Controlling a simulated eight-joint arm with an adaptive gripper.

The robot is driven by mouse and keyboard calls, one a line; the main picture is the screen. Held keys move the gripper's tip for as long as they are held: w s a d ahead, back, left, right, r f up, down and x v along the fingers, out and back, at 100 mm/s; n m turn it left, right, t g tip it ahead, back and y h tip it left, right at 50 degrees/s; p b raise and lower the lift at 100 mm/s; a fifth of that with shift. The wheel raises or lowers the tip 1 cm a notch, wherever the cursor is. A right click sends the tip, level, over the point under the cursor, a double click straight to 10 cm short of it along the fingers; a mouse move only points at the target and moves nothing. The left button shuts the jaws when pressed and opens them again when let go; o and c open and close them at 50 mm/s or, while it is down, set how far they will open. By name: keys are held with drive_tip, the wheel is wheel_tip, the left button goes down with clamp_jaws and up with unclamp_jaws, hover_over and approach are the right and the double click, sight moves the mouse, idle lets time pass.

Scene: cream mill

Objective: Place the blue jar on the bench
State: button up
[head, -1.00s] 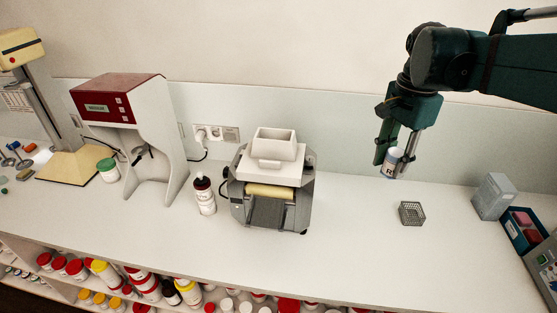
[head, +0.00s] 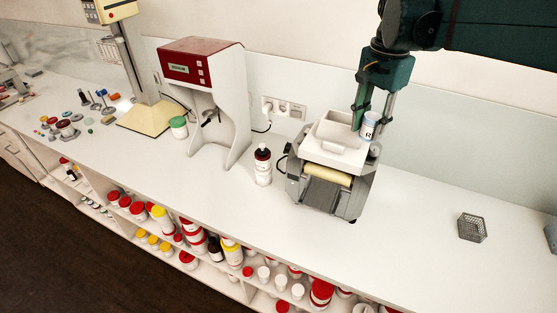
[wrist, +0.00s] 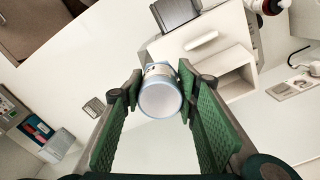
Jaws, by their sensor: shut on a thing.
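The blue jar (head: 369,127) is a small pale jar with a light blue edge and a printed label. My gripper (head: 366,121) is shut on it, with a finger on either side. In the head view the jar shows at the right rim of the mill's white hopper (head: 337,140). Its exact height and gap from the mill cannot be told. In the wrist view the jar (wrist: 160,95) sits between the green finger pads, one round end towards the camera. The white bench (head: 410,225) runs below.
The grey mill (head: 325,190) stands close to the jar. A dark-capped bottle (head: 263,168) and a red-topped machine (head: 205,100) stand to its left. A wire basket (head: 472,227) is at the right. Bench between mill and basket is clear.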

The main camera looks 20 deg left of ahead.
drive_tip(key=s+a+f+n, duration=0.1)
drive_tip(key=s+a+n, duration=0.3)
drive_tip(key=a, duration=1.1)
drive_tip(key=s+a+f+n, duration=0.15)
drive_tip(key=s+a, duration=0.35)
drive_tip(key=a, duration=0.9)
drive_tip(key=s+a+n, duration=0.4)
drive_tip(key=s+a, duration=0.1)
drive_tip(key=a, duration=1)
wheel_tip(320, 180, down, 26)
drive_tip(key=shift+s+f+p, duration=0.2)
drive_tip(key=shift+s+p, duration=0.05)
drive_tip(key=shift+p, duration=0.15)
drive_tip(key=shift+f, duration=0.1)
drive_tip(key=shift+f, duration=3)
drive_tip(key=shift+f, duration=1.85)
drive_tip(key=shift+f, duration=0.2)
